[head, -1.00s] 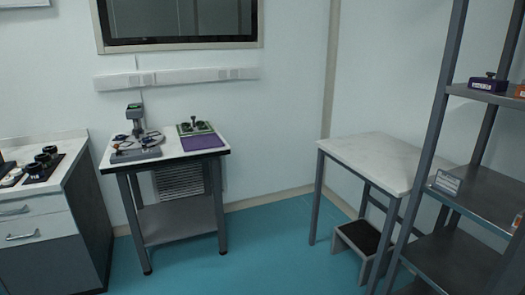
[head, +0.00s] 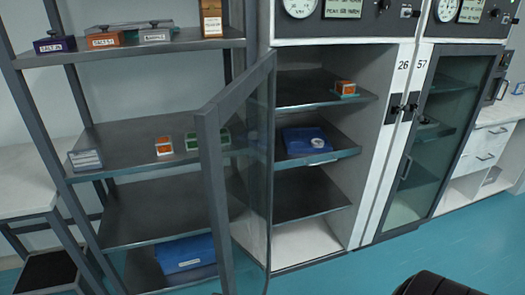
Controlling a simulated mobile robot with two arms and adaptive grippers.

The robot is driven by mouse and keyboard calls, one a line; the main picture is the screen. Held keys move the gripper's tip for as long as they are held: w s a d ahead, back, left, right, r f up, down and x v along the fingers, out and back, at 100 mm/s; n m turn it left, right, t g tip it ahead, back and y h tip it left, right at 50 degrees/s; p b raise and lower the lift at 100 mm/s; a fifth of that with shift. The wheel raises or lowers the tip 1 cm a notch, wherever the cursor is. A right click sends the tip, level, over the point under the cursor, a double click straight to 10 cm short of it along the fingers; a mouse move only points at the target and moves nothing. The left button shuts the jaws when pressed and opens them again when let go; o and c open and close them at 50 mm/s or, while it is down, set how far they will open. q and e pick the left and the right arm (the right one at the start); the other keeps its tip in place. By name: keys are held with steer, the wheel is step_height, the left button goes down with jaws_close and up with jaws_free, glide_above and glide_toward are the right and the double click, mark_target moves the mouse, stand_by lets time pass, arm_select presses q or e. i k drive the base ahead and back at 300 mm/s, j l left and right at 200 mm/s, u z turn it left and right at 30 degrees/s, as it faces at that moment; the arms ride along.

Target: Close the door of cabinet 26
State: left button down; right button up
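Cabinet 26 (head: 367,150) stands in the middle of the head view, with the number 26 on its right-hand post. Its glass door (head: 211,185) has a grey frame and stands wide open, swung out toward me from the cabinet's left side. The shelves inside show openly: an orange-and-green box (head: 345,87) is on the upper shelf and a blue case (head: 306,141) with a white round thing on the middle one. Neither gripper shows in the head view.
Cabinet 57 (head: 436,140), to the right, has its glass door shut. An open shelf rack (head: 130,210) with small boxes stands left, partly behind the open door. Teal floor (head: 360,270) is clear before the cabinets. A dark object (head: 436,286) shows at the bottom edge.

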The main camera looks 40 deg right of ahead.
mark_target(209, 120)
steer(key=i+j+z, duration=0.15)
steer(key=z, duration=0.25)
steer(key=i+j+z, duration=0.15)
steer(key=z, duration=0.3)
steer(key=i+j+z, duration=0.1)
steer(key=j+z, duration=0.3)
steer(key=i+j+z, duration=0.1)
steer(key=j+z, duration=0.15)
steer(key=z, duration=0.15)
steer(key=j+z, duration=0.3)
steer(key=z, duration=0.15)
